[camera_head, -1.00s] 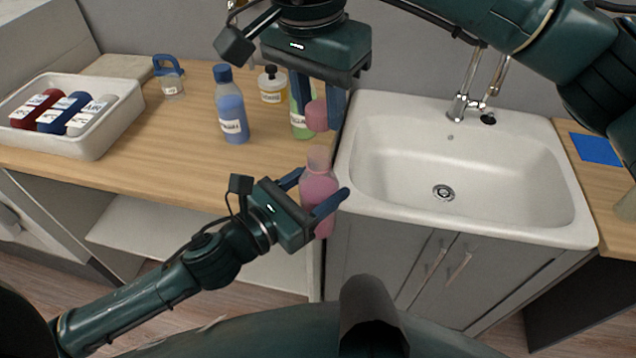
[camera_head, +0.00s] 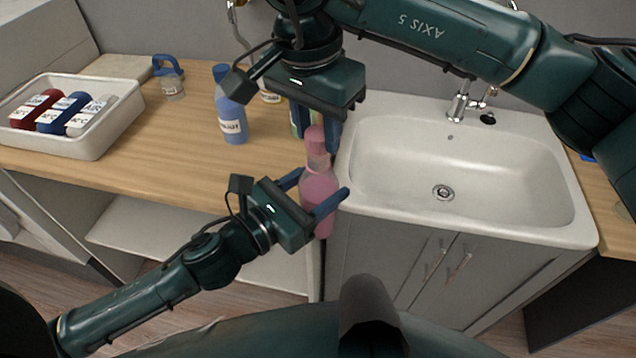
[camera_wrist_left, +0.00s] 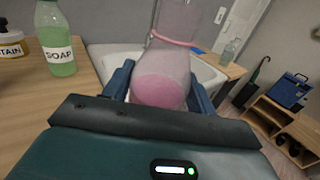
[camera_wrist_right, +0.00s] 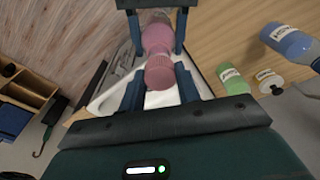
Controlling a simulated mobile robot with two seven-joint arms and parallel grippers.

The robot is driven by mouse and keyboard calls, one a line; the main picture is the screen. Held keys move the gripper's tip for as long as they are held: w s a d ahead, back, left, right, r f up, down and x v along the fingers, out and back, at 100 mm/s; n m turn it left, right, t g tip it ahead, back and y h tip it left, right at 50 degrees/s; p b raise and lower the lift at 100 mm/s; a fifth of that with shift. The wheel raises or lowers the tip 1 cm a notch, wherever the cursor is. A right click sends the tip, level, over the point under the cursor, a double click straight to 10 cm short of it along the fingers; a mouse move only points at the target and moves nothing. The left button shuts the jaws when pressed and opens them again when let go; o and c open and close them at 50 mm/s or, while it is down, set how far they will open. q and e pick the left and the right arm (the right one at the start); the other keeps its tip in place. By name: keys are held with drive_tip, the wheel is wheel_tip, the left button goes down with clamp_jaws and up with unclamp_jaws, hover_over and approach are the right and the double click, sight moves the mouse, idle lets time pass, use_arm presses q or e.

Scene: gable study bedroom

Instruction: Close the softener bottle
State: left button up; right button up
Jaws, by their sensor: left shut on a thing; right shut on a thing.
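The pink softener bottle (camera_head: 319,190) is held upright in front of the counter edge by my left gripper (camera_head: 318,195), which is shut on its body. It also shows in the left wrist view (camera_wrist_left: 170,75). My right gripper (camera_head: 318,133) is above it, pointing down and shut on the pink cap (camera_head: 315,140). The cap is right at the top of the bottle's neck. In the right wrist view the cap (camera_wrist_right: 160,73) lies in line with the bottle (camera_wrist_right: 157,38). I cannot tell whether it is threaded on.
A green soap bottle (camera_wrist_left: 57,45) stands behind. A white tray (camera_head: 95,145) holds several bottles at left. A white sink (camera_head: 480,165) is at right.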

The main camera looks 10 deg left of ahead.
sight(318, 194)
idle(0.3)
idle(0.5)
drive_tip(key=shift+f, duration=0.9)
drive_tip(key=shift+f, duration=0.5)
